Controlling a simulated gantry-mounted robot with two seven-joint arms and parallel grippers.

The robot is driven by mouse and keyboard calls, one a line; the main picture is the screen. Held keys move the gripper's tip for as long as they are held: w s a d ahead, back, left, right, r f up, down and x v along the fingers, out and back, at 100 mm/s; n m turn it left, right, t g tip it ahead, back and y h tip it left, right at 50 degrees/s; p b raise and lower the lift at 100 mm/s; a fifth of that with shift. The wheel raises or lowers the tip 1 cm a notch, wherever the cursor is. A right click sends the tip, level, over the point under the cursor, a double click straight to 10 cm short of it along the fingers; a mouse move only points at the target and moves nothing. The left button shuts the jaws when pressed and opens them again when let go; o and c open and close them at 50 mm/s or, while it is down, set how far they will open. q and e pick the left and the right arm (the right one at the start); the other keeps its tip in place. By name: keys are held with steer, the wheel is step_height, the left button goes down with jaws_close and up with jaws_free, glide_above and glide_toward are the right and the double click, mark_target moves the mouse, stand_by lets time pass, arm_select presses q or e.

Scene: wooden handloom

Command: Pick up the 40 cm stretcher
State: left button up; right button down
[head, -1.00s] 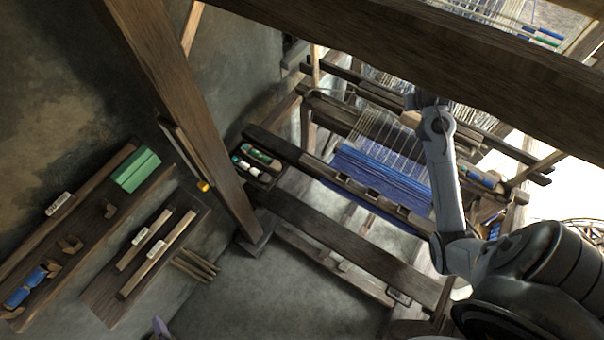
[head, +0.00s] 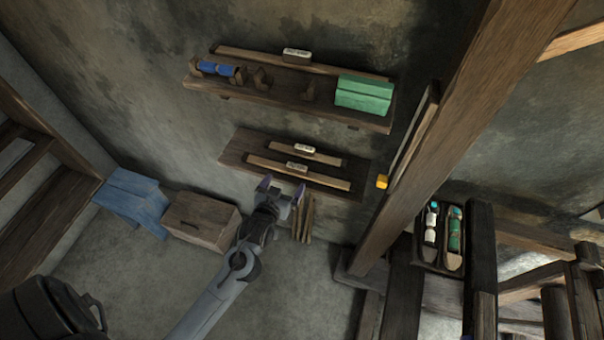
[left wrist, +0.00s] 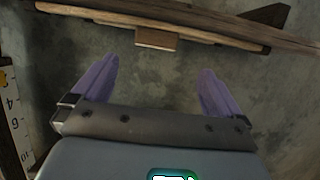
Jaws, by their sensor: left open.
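Two wooden bars with white labels lie on the lower wall shelf (head: 240,150): a rear bar (head: 325,158) and a front bar (head: 325,180). A third labelled bar (head: 345,68) lies along the back of the upper shelf. The label print is too small to read, so I cannot tell which is the 40 cm stretcher. My left gripper (head: 282,188) is open and empty, just in front of the lower shelf, below the front bar. In the left wrist view, its purple fingers (left wrist: 158,86) are spread, with a long wooden piece (left wrist: 200,24) beyond them, apart from them.
The upper shelf (head: 290,87) holds green blocks (head: 364,96) and blue rolls (head: 215,68). Sticks (head: 304,218) lean below the lower shelf. A wooden box (head: 200,217) and blue cloth (head: 133,198) stand left. A thick post (head: 440,140) and a shuttle tray (head: 443,237) are right.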

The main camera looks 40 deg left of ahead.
mark_target(297, 167)
arm_select(q)
steer(key=shift+d+r+x, duration=0.1)
steer(key=shift+d+x, duration=0.05)
steer(key=shift+x, duration=1.9)
steer(key=shift+d+r+x, duration=0.15)
steer(key=shift+x, duration=1.95)
steer(key=shift+w, duration=0.2)
steer(key=c, duration=1.2)
steer(key=shift+o, duration=0.2)
